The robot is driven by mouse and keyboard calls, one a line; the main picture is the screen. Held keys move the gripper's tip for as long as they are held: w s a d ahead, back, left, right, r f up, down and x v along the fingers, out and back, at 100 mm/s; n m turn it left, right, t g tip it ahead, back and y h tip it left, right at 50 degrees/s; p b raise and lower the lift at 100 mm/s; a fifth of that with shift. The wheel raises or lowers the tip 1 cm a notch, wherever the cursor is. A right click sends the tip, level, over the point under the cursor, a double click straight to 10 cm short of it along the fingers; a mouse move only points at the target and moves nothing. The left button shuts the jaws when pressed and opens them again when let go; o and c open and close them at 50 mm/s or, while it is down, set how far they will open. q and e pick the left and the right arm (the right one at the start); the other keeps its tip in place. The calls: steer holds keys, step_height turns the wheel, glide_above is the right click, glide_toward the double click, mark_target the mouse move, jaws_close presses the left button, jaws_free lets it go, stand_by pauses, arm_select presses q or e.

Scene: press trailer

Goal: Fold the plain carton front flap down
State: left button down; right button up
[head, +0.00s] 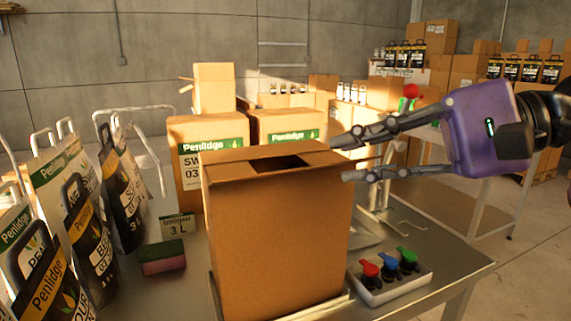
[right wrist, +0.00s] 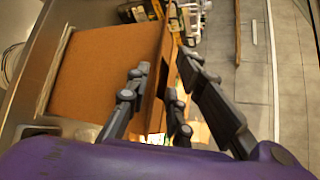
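The plain brown carton (head: 281,235) stands upright on the metal table in the middle of the head view. Its top is partly covered by flaps around a dark opening (head: 284,162). A narrow front flap strip (head: 262,175) shows along the near top edge, but I cannot tell its exact angle. My purple right gripper (head: 346,158) is open at the carton's right top edge, with its fingers pointing left. In the right wrist view the carton (right wrist: 105,72) fills the left side, and the spread fingers lie near its edge; contact is unclear. My left gripper is not in view.
A tray (head: 389,284) with red, blue and green capped items sits right of the carton. Labelled cartons (head: 208,137) stand close behind. Free air lies above the carton.

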mark_target(319, 166)
steer(key=p+x, duration=0.1)
steer(key=x, duration=0.6)
steer(key=shift+a, duration=0.25)
steer(key=shift+c, duration=0.5)
jaws_close()
